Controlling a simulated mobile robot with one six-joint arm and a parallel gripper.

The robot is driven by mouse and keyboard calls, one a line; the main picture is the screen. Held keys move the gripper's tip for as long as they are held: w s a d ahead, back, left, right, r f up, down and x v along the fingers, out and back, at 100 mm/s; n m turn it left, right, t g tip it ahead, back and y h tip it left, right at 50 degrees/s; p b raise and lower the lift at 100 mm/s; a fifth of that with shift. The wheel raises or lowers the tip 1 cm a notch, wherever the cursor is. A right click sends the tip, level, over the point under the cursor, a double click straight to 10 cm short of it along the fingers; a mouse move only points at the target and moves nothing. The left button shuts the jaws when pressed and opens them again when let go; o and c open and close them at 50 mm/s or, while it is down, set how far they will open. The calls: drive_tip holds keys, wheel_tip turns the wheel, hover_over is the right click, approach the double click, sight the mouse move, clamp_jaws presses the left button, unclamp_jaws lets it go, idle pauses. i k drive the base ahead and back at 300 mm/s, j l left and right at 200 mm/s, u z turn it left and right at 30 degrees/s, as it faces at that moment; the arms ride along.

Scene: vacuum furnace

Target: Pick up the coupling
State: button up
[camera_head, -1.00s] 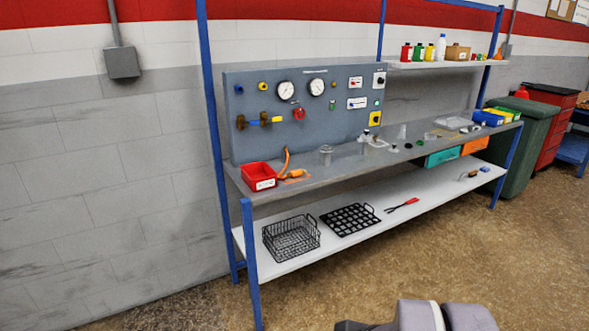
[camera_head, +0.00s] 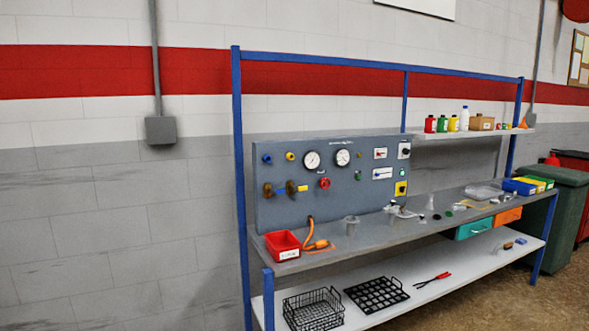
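I cannot tell for certain which item is the coupling, since the small parts are far off. An orange hose (camera_head: 310,232) with a fitting lies on the grey bench top (camera_head: 372,236), beside a red bin (camera_head: 282,245). A grey metal cylindrical part (camera_head: 351,226) stands to the right of the hose. More small pale and dark fittings (camera_head: 392,208) lie farther right along the bench. My gripper is not in view.
A panel (camera_head: 330,205) with gauges and valves stands at the back of the bench. The lower shelf (camera_head: 470,262) holds a wire basket (camera_head: 313,312), a black grid rack (camera_head: 376,294) and a red-handled tool (camera_head: 433,280). A green bin (camera_head: 568,205) stands at the right.

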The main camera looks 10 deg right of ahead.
sight(320, 244)
drive_tip(key=i+z, duration=0.15)
drive_tip(key=i, duration=0.35)
drive_tip(key=i+j+z, duration=0.15)
drive_tip(key=i, duration=0.3)
drive_tip(key=i+j+z, duration=0.1)
drive_tip(key=i, duration=0.4)
drive_tip(key=i+j+z, duration=0.15)
drive_tip(key=i, duration=0.3)
drive_tip(key=i+j+z, duration=0.15)
drive_tip(key=i+j, duration=0.2)
drive_tip(key=i, duration=0.1)
